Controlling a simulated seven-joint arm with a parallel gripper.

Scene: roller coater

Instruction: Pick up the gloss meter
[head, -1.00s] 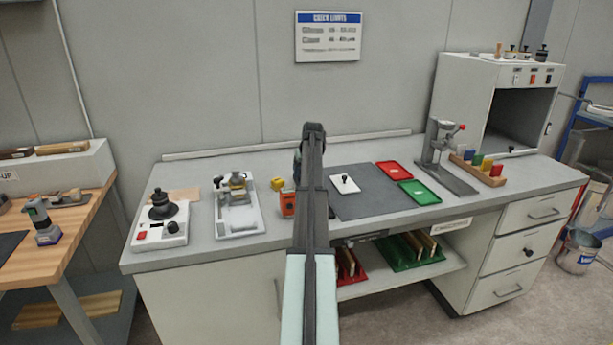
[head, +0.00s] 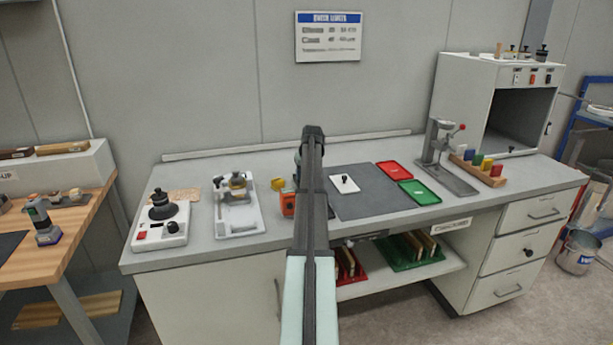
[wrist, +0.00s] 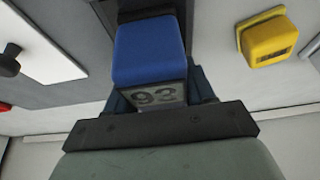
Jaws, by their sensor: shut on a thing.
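The gloss meter (wrist: 150,52), a blue box-shaped device with a "93" on its grey end face, sits between the fingers of my gripper (wrist: 160,98) in the wrist view. My gripper is shut on it. In the head view my arm stands in front of the bench's middle and hides the gloss meter and the fingertips. I cannot tell whether the meter touches the bench.
A yellow device (wrist: 268,38) lies to one side, near an orange device (head: 288,204). A dark mat (head: 372,205) carries a white panel with a black knob (head: 344,183). Red (head: 394,174) and green (head: 420,193) trays and a press stand (head: 438,150) are to the right.

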